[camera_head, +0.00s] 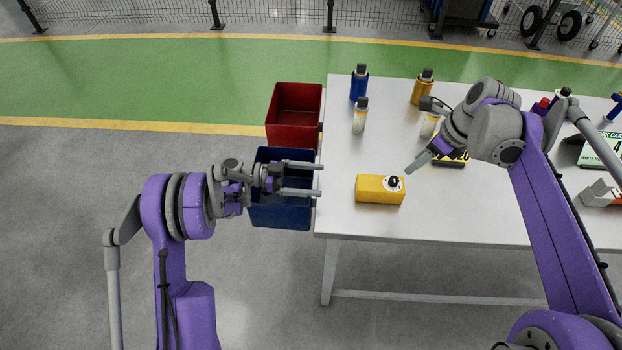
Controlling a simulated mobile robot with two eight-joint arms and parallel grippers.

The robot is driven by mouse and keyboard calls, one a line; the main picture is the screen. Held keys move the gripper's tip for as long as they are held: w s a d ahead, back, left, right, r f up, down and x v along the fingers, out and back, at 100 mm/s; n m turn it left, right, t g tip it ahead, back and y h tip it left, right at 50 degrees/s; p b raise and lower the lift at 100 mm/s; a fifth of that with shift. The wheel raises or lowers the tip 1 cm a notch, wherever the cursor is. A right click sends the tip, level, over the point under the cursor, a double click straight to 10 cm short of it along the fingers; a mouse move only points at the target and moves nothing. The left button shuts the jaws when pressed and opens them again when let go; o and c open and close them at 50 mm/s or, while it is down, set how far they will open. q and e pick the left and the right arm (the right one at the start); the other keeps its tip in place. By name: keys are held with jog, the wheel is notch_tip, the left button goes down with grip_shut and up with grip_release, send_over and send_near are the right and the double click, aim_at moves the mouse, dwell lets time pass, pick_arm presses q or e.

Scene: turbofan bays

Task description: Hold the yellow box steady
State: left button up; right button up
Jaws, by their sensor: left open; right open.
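The yellow box (376,190) lies on the white table near its front left part. It has a round white-and-black fitting at its right end. My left gripper (320,179) is open and empty, with its two fingers pointing right over the blue bin, a little left of the yellow box and apart from it. My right gripper (416,133) is open, above the table just behind and right of the yellow box. One of its fingers points down towards the box's right end; I cannot tell how high above the table it is.
A blue bin (280,217) and a red bin (293,132) stand at the left edge of the white table (450,219). A blue bottle (359,85), a yellow bottle (422,90) and a clear bottle (360,118) stand behind. A card sign (605,146) is at right. The table's front middle is clear.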

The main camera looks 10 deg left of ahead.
aim_at(357, 183)
pick_arm(q)
jog(key=d, duration=0.7)
jog(key=w+d, duration=0.1)
jog(key=d, duration=0.2)
jog(key=shift+d+f, duration=0.1)
jog(key=shift+d, duration=0.15)
